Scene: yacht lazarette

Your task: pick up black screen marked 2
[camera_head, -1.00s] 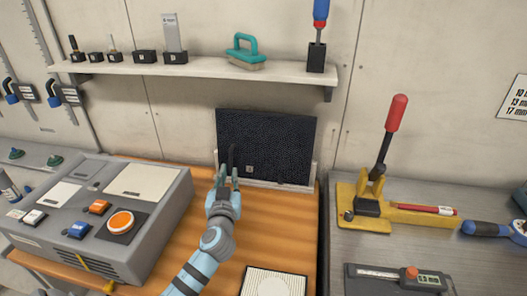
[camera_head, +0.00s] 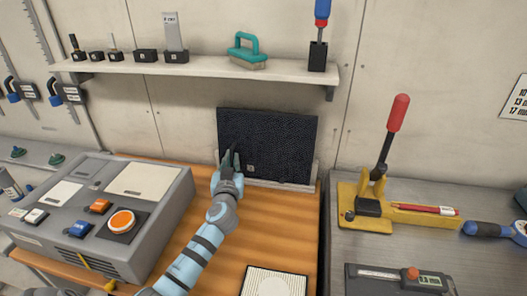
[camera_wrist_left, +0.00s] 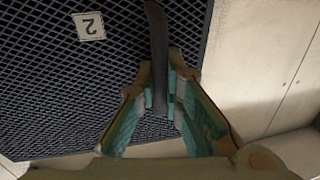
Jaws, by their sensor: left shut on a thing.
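The black screen (camera_head: 280,140) is a dark mesh panel standing upright, leaning near the wall at the back of the wooden bench. A small white label (camera_head: 250,168) sits low on it, and in the left wrist view the label (camera_wrist_left: 88,26) reads 2, turned over. My left gripper (camera_head: 230,162) is at the screen's left part, in front of the mesh. In the left wrist view its teal-padded fingers (camera_wrist_left: 165,82) are closed on a dark upright handle (camera_wrist_left: 157,40) in front of the mesh. My right gripper is not in view.
A pale holder (camera_head: 316,178) edges the screen's base. A grey control box (camera_head: 100,215) stands left, and a white striped panel (camera_head: 275,284) lies in front. A shelf (camera_head: 200,67) with tools is above. A yellow tool with a red lever (camera_head: 397,110) stands right.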

